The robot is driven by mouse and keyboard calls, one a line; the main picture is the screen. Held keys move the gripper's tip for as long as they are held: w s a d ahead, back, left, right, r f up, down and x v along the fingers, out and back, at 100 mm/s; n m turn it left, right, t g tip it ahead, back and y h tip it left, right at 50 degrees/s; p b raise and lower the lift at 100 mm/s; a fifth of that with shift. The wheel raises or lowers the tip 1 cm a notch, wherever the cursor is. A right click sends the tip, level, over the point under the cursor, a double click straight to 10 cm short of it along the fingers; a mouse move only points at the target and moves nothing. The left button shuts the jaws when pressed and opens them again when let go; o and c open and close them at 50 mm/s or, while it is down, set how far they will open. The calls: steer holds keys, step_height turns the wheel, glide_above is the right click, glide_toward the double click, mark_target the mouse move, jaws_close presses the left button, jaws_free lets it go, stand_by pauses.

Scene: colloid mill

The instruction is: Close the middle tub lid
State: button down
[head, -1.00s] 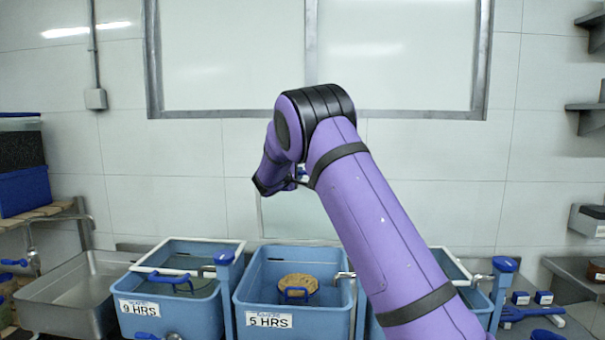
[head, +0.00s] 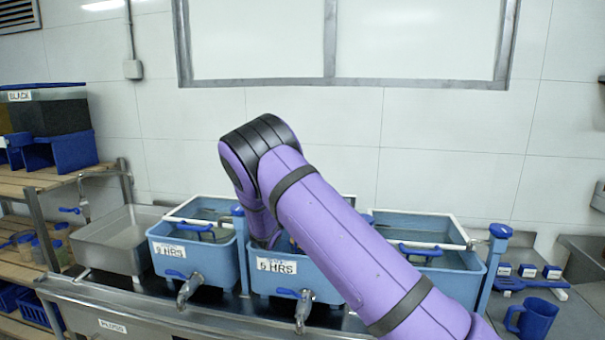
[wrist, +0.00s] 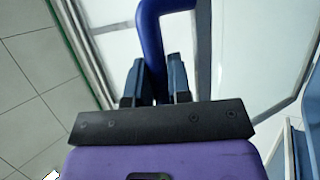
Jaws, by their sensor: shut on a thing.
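The middle tub (head: 280,283) is blue, carries a "5 HRS" label and sits between two other blue tubs. My arm hides much of its top and inside. My gripper is hidden behind my arm in the head view. In the wrist view my gripper (wrist: 155,70) is shut on a blue curved handle (wrist: 153,35), with one dark finger on each side of it. Behind the handle is a pale panel with a grey frame, apparently the middle tub lid (wrist: 235,60). I cannot tell the lid's angle.
The left tub (head: 172,255), labelled "9 HRS", and the right tub (head: 462,285) flank it closely. Taps (head: 188,290) stick out in front. A steel basin (head: 115,243) stands at the left. A blue mug (head: 531,318) stands at the right.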

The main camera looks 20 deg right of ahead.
steer(key=shift+s+a+f, duration=0.2)
steer(key=shift+s+f, duration=0.1)
steer(key=shift+f, duration=0.45)
steer(key=shift+s+a+f, duration=0.25)
steer(key=shift+s+f, duration=0.05)
steer(key=shift+f, duration=0.4)
steer(key=shift+s+a+f, duration=0.2)
steer(key=shift+s+f, duration=0.1)
steer(key=shift+f, duration=0.45)
steer(key=c, duration=1.3)
jaws_free()
steer(key=shift+c, duration=0.2)
steer(key=shift+f, duration=0.1)
steer(key=v, duration=1)
steer(key=shift+s+a+f, duration=0.15)
steer(key=shift+a, duration=0.2)
